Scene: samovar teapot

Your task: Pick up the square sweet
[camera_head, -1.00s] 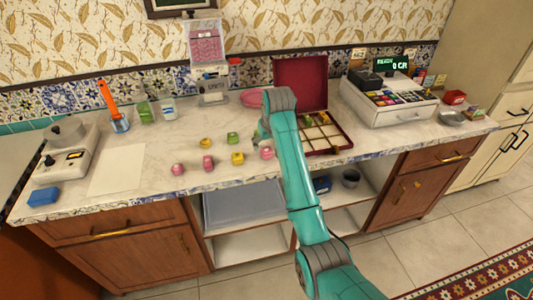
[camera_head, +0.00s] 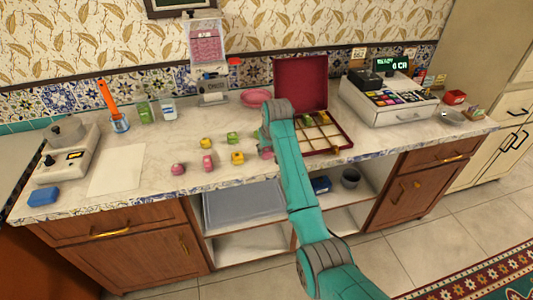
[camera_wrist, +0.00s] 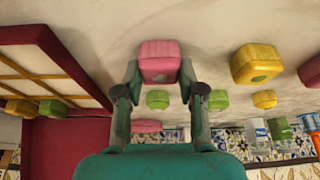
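Several small sweets lie on the marble counter. In the wrist view a pink, block-shaped sweet (camera_wrist: 158,62) sits between the two fingertips of my gripper (camera_wrist: 159,70). The fingers stand on either side of it with what look like narrow gaps, so my gripper looks open around it. In the head view this pink sweet (camera_head: 267,154) shows beside my arm, which hides most of my gripper. A yellow sweet (camera_wrist: 257,63) lies to its right in the wrist view, with a green sweet (camera_wrist: 157,99) beyond the pink one. Their exact shapes are hard to tell apart.
An open red box (camera_head: 342,141) with divided compartments, some holding sweets, stands close to the right of my arm. Other pink sweets (camera_head: 178,169) lie left. A pink plate (camera_head: 254,98) lies behind.

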